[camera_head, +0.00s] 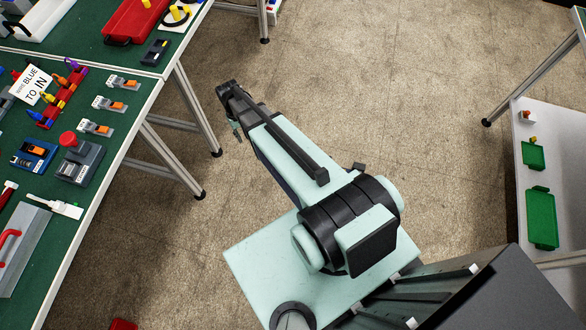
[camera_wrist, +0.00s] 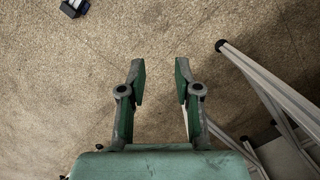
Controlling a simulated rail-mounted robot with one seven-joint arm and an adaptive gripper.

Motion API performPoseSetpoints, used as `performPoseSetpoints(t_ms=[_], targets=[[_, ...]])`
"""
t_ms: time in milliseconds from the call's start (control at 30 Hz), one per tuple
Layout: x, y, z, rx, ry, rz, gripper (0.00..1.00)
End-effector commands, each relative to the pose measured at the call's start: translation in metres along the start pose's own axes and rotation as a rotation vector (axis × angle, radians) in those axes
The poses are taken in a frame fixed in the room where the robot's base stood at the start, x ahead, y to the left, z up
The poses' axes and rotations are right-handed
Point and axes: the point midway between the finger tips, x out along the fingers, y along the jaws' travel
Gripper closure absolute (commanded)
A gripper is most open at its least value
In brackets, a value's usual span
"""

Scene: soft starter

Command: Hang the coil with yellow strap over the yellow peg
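At the top edge of the head view, a dark ring-shaped coil (camera_head: 176,20) lies on a white board (camera_head: 196,14) on the far table. Yellow upright parts (camera_head: 174,10) show in and beside it. I cannot tell which of them is a strap and which a peg, as they are small and partly cut off. My gripper (camera_head: 238,133) is over the floor, to the right of the tables and apart from the coil. In the wrist view my gripper (camera_wrist: 160,82) has its fingers apart with only floor between them.
Table legs (camera_head: 196,110) stand near my gripper. A white shelf (camera_head: 540,160) with green bins (camera_head: 541,217) is at right. Open floor lies between.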

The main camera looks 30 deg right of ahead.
Motion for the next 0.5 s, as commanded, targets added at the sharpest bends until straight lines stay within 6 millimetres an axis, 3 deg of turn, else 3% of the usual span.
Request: performPoseSetpoints(t_ms=[33, 200, 400, 500], targets=[[0.020, -0.001, 0.038, -0.002, -0.042, 0.001, 0.67], [0.072, -0.003, 0.138, -0.007, -0.169, 0.003, 0.67], [0.108, -0.003, 0.253, -0.013, -0.310, 0.006, 0.67], [0.116, -0.003, 0.297, -0.016, -0.365, 0.008, 0.67]])
